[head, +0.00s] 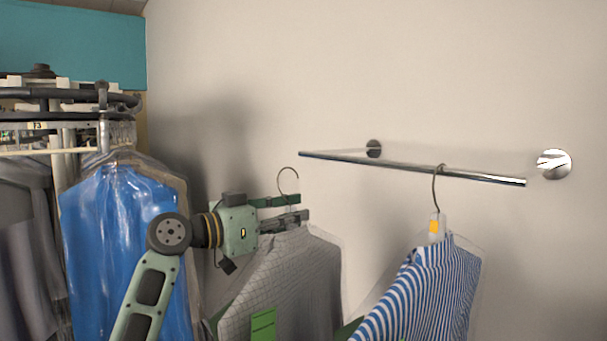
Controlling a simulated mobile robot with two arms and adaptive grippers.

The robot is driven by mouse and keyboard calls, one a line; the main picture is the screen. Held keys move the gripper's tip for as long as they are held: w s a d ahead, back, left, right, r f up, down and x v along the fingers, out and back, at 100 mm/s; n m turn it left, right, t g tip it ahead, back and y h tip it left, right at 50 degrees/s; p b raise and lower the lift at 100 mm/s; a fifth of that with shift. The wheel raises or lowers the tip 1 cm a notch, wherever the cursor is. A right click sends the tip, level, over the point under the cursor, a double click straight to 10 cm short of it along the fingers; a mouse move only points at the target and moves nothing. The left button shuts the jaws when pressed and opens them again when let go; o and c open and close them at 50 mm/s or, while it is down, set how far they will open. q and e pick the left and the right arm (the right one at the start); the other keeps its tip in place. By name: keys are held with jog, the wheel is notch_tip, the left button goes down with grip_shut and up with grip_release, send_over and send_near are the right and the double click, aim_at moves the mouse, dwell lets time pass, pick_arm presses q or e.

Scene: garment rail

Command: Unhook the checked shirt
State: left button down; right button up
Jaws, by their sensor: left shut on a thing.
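The checked shirt (292,275), grey with a fine grid and in a clear cover, hangs from a hanger in the middle of the head view. The hanger's wire hook (288,180) is empty and stands apart from the rail (410,168), just left of and below its left end. My left gripper (290,212) reaches in from the left and is shut on the hanger at the neck, above the shirt's collar. A green tag (263,325) shows on the shirt's lower front. My right gripper is not in view.
A blue-and-white striped shirt (425,295) hangs on the rail to the right, with an orange-marked white tag (435,227) at its hook. At left, a conveyor rack (70,98) carries bagged garments, including a blue one (105,235). The wall is close behind the rail.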

pick_arm(q)
jog(key=shift+n+t, duration=0.3)
jog(key=shift+t, duration=0.1)
jog(key=r, duration=0.2)
jog(key=w+d+r, duration=0.1)
jog(key=d+r+p, duration=0.1)
jog(key=r, duration=0.1)
jog(key=shift+w+d+r, duration=0.2)
jog(key=shift+w+r, duration=0.1)
jog(key=shift+w, duration=0.05)
jog(key=shift+s+a+f+b, duration=0.1)
jog(key=shift+s+a+b, duration=0.25)
jog(key=shift+a+b, duration=0.35)
jog(key=b+v, duration=0.9)
jog(key=v, duration=0.8)
jog(key=shift+s+r, duration=0.3)
jog(key=shift+r, duration=0.05)
